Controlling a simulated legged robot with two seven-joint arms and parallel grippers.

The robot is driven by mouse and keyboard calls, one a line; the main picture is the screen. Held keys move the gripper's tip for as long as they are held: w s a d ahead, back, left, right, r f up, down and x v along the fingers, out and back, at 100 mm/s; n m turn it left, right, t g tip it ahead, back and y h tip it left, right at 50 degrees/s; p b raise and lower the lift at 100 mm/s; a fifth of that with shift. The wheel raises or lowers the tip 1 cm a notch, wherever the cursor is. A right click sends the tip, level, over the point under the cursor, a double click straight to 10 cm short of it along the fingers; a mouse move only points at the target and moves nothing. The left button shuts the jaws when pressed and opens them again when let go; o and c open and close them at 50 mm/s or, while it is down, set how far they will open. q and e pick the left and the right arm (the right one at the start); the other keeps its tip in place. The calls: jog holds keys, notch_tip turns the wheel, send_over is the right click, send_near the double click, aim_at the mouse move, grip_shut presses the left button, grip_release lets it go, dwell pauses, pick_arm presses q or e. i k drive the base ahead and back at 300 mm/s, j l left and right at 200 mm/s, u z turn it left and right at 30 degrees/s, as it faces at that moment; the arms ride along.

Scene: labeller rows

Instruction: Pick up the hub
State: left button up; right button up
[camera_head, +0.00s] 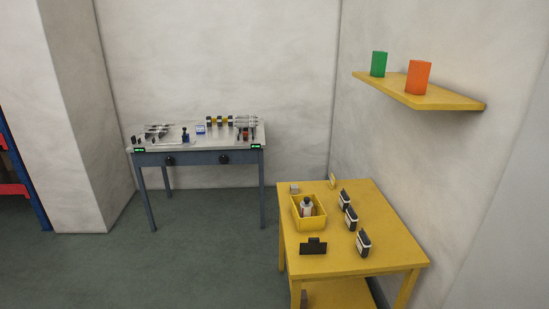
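I cannot tell for certain which thing is the hub. A black object with a raised tab (314,247) lies at the near left of the yellow table (345,262). Three black-and-white upright devices stand in a slanting row on the right: a far one (344,199), a middle one (351,219) and a near one (363,243). A yellow bin (310,224) at the left edge holds a white bottle with a dark top (307,208). A small grey block (294,188) sits behind the bin. Neither of my grippers is in view.
A grey desk (215,158) with several small items stands at the back wall. A yellow wall shelf (435,96) holds a green box (379,64) and an orange box (419,77). A wall column (85,110) juts out at left. The floor in front is clear.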

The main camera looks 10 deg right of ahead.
aim_at(307, 208)
jog(key=i+u, duration=0.1)
jog(key=i, duration=0.55)
jog(key=i+u, duration=0.1)
jog(key=i, duration=0.55)
jog(key=i+l+u, duration=0.15)
jog(key=i, duration=0.55)
jog(key=i+l+u, duration=0.1)
jog(key=i, duration=0.55)
jog(key=i+z, duration=0.4)
jog(key=i+j+z, duration=0.2)
jog(key=i+z, duration=0.15)
jog(key=i+j+z, duration=0.1)
jog(key=z, duration=0.25)
jog(key=i+j+z, duration=0.15)
jog(key=z, duration=0.25)
jog(key=i+j+z, duration=0.1)
jog(key=z, duration=0.25)
